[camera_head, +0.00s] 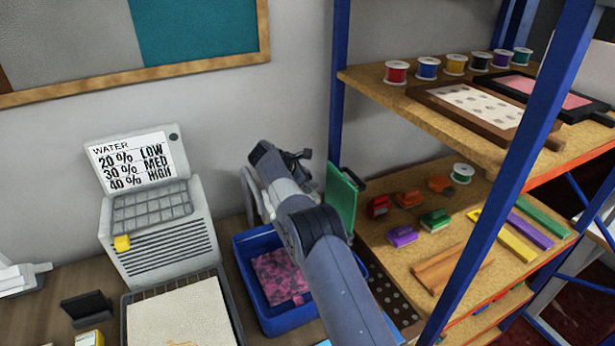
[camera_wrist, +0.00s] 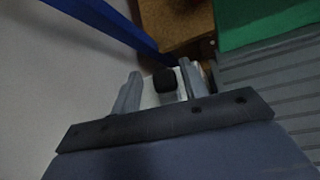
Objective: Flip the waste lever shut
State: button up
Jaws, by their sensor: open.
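My gripper (camera_wrist: 160,70) is open in the wrist view, with its two grey fingers apart. A black rounded knob (camera_wrist: 166,82) on a pale stem shows between the fingers. It looks like the end of a lever, but I cannot tell whether the fingers touch it. In the head view my arm reaches up from the bottom, over a blue bin (camera_head: 263,312) and left of a green panel (camera_head: 341,203). My arm hides what lies behind it, and I cannot make out the lever there.
The blue-post shelf (camera_head: 420,108) stands close on the right, with spools and coloured blocks. A grey ribbed surface (camera_wrist: 265,85) lies right of the fingers in the wrist view. A grey machine (camera_head: 160,235) with a WATER card stands at left. The wall is close behind.

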grip_shut()
dwell(0.4)
